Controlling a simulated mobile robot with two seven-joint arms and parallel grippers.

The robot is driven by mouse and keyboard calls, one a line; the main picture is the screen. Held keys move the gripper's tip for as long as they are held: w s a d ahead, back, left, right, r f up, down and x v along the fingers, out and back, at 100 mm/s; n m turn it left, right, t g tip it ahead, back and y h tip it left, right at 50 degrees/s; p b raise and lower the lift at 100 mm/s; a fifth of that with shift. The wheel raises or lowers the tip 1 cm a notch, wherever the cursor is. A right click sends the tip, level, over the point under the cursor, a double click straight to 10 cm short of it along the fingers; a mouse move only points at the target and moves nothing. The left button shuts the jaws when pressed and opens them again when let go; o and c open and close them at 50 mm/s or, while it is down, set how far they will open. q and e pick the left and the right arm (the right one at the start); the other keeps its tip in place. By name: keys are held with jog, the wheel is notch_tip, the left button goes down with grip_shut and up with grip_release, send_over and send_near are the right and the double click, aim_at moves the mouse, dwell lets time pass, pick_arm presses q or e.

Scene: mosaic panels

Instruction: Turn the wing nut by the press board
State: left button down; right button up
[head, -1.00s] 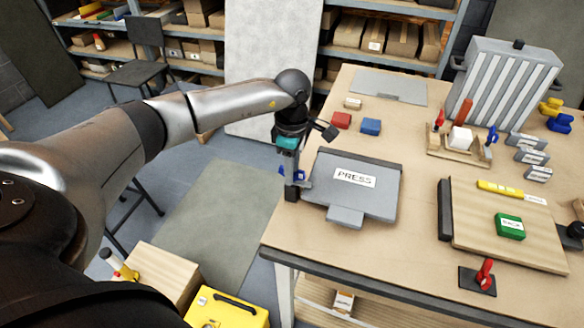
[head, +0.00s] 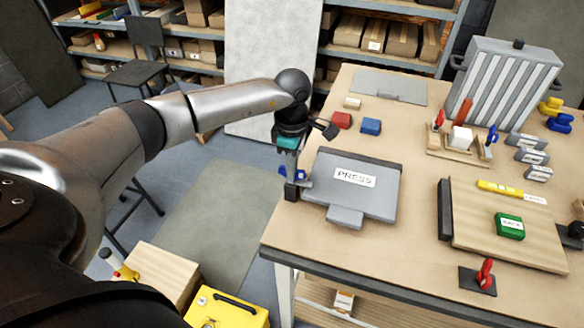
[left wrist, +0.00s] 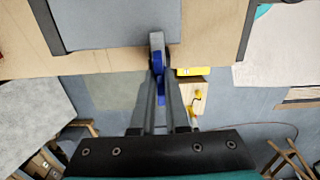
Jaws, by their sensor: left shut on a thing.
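The grey press board (head: 340,200), with a white label reading PRESS, lies flat at the table's left edge. A blue wing nut (head: 306,182) is at its left side, largely covered by my left gripper (head: 292,184). My left gripper points down there, its fingers shut on the wing nut. In the left wrist view the fingers (left wrist: 157,72) come together around the blue wing nut (left wrist: 157,56), beside the edge of the grey board (left wrist: 110,22). My right gripper is not in view.
A yellow case (head: 228,310) stands below the table's left edge.

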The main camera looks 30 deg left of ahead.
pick_arm(q)
jog(key=n, duration=0.8)
jog(key=shift+n, duration=0.4)
jog(key=n, duration=0.4)
jog(key=shift+n+p, duration=0.7)
jog(key=shift+n, duration=1.6)
jog(key=c, duration=0.9)
grip_release()
jog(key=shift+r, duration=0.1)
